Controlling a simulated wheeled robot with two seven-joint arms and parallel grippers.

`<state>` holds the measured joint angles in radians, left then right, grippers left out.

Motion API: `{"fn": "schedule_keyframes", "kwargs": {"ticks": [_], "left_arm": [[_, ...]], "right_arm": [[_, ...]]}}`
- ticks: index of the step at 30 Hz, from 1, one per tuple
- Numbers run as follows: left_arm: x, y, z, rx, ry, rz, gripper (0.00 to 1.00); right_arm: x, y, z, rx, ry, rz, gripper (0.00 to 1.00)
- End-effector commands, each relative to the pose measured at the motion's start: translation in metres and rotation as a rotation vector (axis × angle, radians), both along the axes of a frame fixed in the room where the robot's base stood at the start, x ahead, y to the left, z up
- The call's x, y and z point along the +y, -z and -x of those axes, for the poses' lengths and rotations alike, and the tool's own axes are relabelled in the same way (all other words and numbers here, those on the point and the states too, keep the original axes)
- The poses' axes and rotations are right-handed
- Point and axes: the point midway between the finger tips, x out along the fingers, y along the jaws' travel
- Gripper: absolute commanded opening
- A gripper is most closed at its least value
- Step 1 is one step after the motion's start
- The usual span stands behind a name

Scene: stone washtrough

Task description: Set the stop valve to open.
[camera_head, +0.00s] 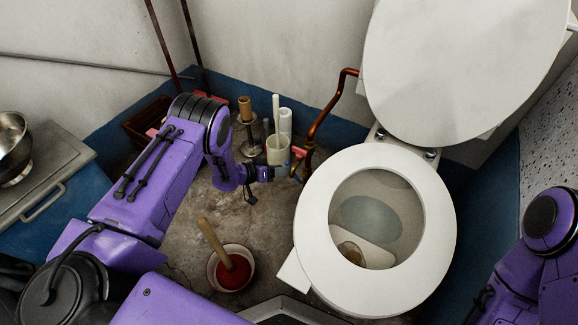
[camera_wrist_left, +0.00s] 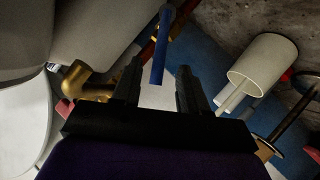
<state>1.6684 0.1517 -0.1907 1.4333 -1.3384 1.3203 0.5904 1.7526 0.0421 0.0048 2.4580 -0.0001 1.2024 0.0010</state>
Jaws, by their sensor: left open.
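The stop valve's blue lever (camera_wrist_left: 160,62) shows in the left wrist view, between the two black fingers of my left gripper (camera_wrist_left: 158,72). The fingers stand apart with gaps on both sides of the lever. A brass fitting (camera_wrist_left: 88,80) shows to the left of the fingers. In the head view my left gripper (camera_head: 289,170) is low beside the toilet, at the lower end of the copper pipe (camera_head: 326,115). The valve is small and partly hidden by the gripper there. My right gripper is not in view.
The toilet (camera_head: 308,235) with its raised lid (camera_head: 460,65) stands close on the right. A white brush holder (camera_head: 278,150) and a paper-roll stand (camera_head: 246,133) are behind my left wrist. A plunger (camera_head: 232,270) stands on the floor in front. A steel bowl (camera_head: 12,140) is far left.

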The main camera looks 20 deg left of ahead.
Motion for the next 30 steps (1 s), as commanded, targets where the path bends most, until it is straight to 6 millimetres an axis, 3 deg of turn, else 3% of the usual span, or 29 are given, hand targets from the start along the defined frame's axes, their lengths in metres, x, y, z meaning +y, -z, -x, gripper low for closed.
{"fn": "schedule_keyframes", "kwargs": {"ticks": [1,7,17,19,21,22,26,30], "left_arm": [[0.008,-0.012,0.009,0.002,-0.004,0.002,0.43],[0.028,-0.024,0.035,0.001,0.0,-0.001,0.43],[0.033,-0.025,0.042,-0.001,0.0,-0.001,0.43],[0.033,-0.024,0.042,0.001,-0.003,0.006,0.27],[0.033,-0.012,0.041,0.009,-0.039,0.076,0.04],[0.034,-0.005,0.04,0.016,-0.071,0.137,0.0],[0.054,0.03,0.032,0.046,-0.279,0.575,0.0],[0.111,0.046,0.027,0.022,-0.459,1.095,0.0]], "right_arm": [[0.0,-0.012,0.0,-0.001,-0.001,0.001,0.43],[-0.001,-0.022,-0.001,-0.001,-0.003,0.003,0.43],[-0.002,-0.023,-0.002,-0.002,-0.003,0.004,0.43],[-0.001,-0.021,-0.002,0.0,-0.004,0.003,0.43],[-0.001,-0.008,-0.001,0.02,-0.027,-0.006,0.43],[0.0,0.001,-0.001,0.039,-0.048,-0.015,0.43],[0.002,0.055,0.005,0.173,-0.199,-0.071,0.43],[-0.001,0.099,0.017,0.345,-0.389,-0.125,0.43]]}}
